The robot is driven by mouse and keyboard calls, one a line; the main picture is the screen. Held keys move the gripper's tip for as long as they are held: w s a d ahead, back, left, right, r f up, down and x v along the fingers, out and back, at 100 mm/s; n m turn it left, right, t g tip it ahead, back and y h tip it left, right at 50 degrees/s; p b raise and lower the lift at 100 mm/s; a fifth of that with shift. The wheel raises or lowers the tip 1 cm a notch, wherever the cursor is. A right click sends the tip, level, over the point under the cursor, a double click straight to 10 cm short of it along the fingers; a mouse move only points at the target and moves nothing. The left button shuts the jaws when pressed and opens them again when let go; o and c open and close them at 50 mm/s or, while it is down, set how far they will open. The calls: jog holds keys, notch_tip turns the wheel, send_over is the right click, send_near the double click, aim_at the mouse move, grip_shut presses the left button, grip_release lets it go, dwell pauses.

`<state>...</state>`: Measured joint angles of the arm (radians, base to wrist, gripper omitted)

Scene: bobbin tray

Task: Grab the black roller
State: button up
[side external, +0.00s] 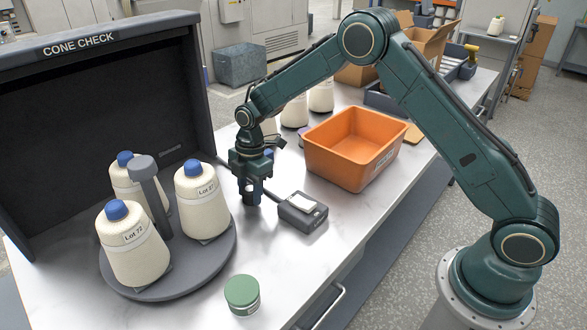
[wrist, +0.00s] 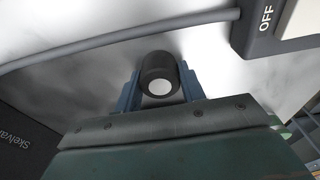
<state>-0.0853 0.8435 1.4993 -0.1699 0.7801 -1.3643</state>
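The black roller (wrist: 158,68) shows in the wrist view as a short dark cylinder with a pale round end facing the camera. It sits between the two blue fingers of my gripper (wrist: 160,88), one on each side and very close to it. I cannot tell whether both fingers touch it.
The round turntable (side external: 185,268) with several yarn cones is to the left. An orange bin (side external: 345,165) stands behind right; a green jar (side external: 242,294) stands in front. The dark booth (side external: 80,110) rises behind left.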

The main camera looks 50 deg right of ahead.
aim_at(250, 188)
jog(key=shift+c, duration=0.8)
jog(key=shift+r, duration=0.15)
notch_tip(250, 188, up, 20)
dwell(0.6)
